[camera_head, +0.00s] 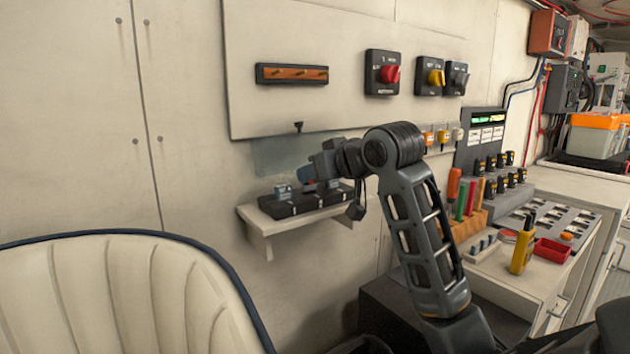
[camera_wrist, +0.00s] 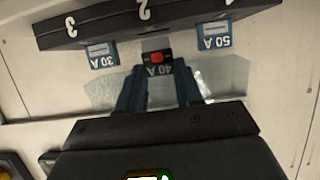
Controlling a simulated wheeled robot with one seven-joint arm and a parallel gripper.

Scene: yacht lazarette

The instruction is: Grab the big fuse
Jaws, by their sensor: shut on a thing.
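In the wrist view my gripper (camera_wrist: 159,74) is shut on a dark fuse (camera_wrist: 158,69) marked 40 A with a red patch on it. A blue fuse marked 30 A (camera_wrist: 102,53) and another marked 50 A (camera_wrist: 216,36) are on either side, at the black numbered fuse block (camera_wrist: 85,27). I cannot tell whether the 40 A fuse is still seated in the block. In the head view my gripper (camera_head: 309,181) is over the block (camera_head: 292,207), which rests on a small white wall shelf (camera_head: 262,223); a fuse (camera_head: 283,192) shows at its left.
A wall panel with a red knob (camera_head: 391,74) and a yellow knob (camera_head: 436,77) is above the shelf. A cream padded seat (camera_head: 110,295) is at the front left. A bench with a yellow meter (camera_head: 522,250) and a red tray (camera_head: 552,250) stands to the right.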

